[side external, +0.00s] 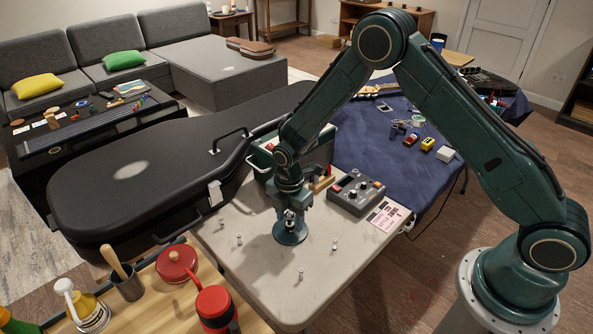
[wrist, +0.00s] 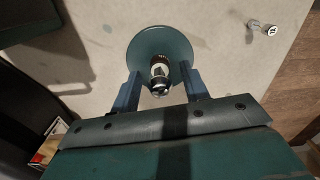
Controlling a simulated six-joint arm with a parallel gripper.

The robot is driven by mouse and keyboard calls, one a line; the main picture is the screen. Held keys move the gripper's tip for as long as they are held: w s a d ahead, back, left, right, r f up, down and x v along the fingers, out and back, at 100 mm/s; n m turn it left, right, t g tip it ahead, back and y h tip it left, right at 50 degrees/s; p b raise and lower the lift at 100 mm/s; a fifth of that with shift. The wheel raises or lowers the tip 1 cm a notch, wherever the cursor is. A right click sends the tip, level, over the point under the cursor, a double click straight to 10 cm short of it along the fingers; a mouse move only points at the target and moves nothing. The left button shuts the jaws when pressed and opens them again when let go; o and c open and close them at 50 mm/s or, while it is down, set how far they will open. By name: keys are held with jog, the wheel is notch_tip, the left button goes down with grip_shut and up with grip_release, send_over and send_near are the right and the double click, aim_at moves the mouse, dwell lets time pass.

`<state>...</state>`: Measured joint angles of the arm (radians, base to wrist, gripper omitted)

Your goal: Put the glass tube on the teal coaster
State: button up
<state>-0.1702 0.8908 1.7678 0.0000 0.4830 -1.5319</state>
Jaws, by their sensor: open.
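The teal coaster (side external: 290,238) lies flat on the light table; it also shows as a round disc in the wrist view (wrist: 147,45). A small glass tube (wrist: 159,74) with a shiny metal end stands on the coaster, near its middle, between my fingers. In the side view the tube is small and partly hidden by my gripper (side external: 290,204). My gripper, also in the wrist view (wrist: 161,86), points down over the coaster. Its blue fingers are open, with a gap visible on each side of the tube.
Several similar small pieces stand around the coaster, one at the front (side external: 300,275) and one at the right (side external: 335,244). A black guitar case (side external: 130,165) is at the left.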

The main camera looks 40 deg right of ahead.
notch_tip(320, 180, up, 11)
jog(key=shift+r, duration=0.5)
dwell(0.7)
jog(key=s+d+r+m+t, duration=0.1)
jog(key=s+d+r+m, duration=0.1)
jog(key=s+r+m, duration=0.55)
jog(key=s+d+r+m+t, duration=0.2)
jog(key=s+d+r, duration=0.15)
jog(key=r, duration=0.65)
jog(key=s+d+r+m+t, duration=0.1)
jog(key=s+r+m, duration=0.1)
jog(key=s+m, duration=0.3)
jog(key=s+d+r+m+t, duration=0.1)
jog(key=s+m, duration=0.4)
jog(key=s, duration=0.8)
jog(key=shift+d+r+t, duration=0.25)
jog(key=shift+r+t, duration=0.05)
jog(key=shift+r, duration=0.45)
